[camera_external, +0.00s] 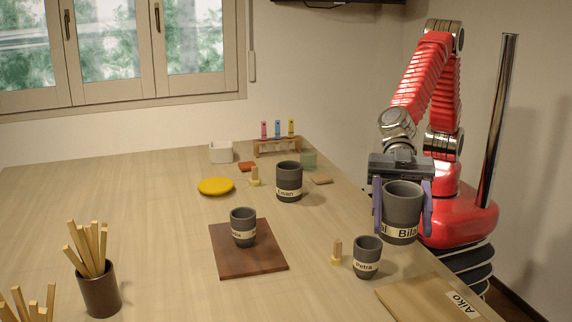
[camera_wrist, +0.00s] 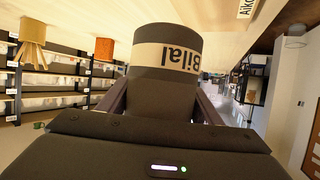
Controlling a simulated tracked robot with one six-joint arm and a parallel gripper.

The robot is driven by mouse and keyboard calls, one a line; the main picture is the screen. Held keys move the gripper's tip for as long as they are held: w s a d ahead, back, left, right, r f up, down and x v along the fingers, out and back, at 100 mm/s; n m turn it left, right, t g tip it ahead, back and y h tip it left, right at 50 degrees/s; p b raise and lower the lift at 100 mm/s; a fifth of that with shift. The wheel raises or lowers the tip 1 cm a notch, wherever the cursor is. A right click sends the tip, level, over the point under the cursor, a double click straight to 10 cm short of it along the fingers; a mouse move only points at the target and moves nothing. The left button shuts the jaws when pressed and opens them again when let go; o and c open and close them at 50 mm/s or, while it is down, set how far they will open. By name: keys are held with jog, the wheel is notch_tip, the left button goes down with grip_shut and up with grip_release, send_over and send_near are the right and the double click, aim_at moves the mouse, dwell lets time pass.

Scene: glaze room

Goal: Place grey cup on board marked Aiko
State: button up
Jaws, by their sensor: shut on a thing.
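My gripper (camera_external: 402,212) is shut on a large dark grey cup (camera_external: 403,203) labelled "Bilal", upright, with a finger on each side. The cup also shows in the wrist view (camera_wrist: 166,70), where the label appears upside down. It is held near the table's right edge. The light wooden board (camera_external: 408,302) marked "Aiko" lies at the front right, partly cut off by the picture's lower edge; no cup stands on the part that shows. Its label shows at the top of the wrist view (camera_wrist: 244,8).
A dark board (camera_external: 250,262) bears another grey cup (camera_external: 243,228). A larger grey cup (camera_external: 289,182) stands farther back. Wooden sticks fill a brown pot (camera_external: 100,292).

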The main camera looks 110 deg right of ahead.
jog(key=s+a+n+g, duration=0.1)
jog(key=s+a, duration=0.2)
jog(key=a, duration=0.3)
jog(key=shift+s+a, duration=0.2)
jog(key=shift+a, duration=0.2)
jog(key=shift+y, duration=0.3)
send_over(411, 291)
jog(key=shift+f, duration=3.05)
jog(key=shift+w+f, duration=0.1)
jog(key=shift+f, duration=1.8)
jog(key=o, duration=1.2)
jog(key=shift+f, duration=0.1)
jog(key=shift+o, duration=0.2)
